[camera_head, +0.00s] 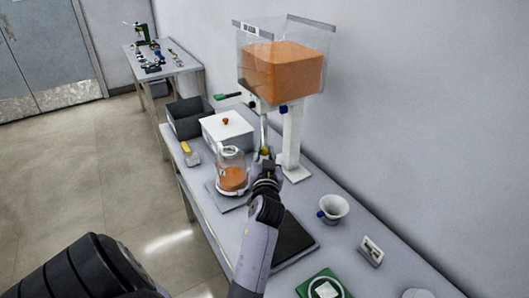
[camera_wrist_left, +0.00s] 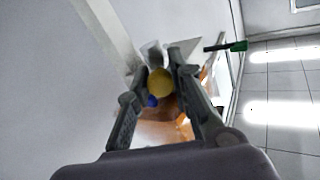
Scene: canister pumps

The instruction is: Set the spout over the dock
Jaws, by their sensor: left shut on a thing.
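A grey spout tube (camera_head: 264,130) hangs below a clear hopper (camera_head: 284,72) filled with orange material. My left gripper (camera_head: 265,163) is at the tube's lower end, shut on a yellow knob (camera_head: 266,151). In the left wrist view the yellow knob (camera_wrist_left: 159,83) sits between the fingertips, with a blue part (camera_wrist_left: 152,100) beside it. A glass jar (camera_head: 232,172) with orange contents stands left of the gripper, on a grey plate (camera_head: 231,206). I cannot tell which part is the dock. My right gripper is not in view.
A white box (camera_head: 227,130) and a dark bin (camera_head: 190,117) stand behind the jar. A white stand (camera_head: 292,138) rises right of the spout. A white cup (camera_head: 333,208), a dark pad (camera_head: 294,240) and a green board (camera_head: 322,287) occupy the bench nearer me.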

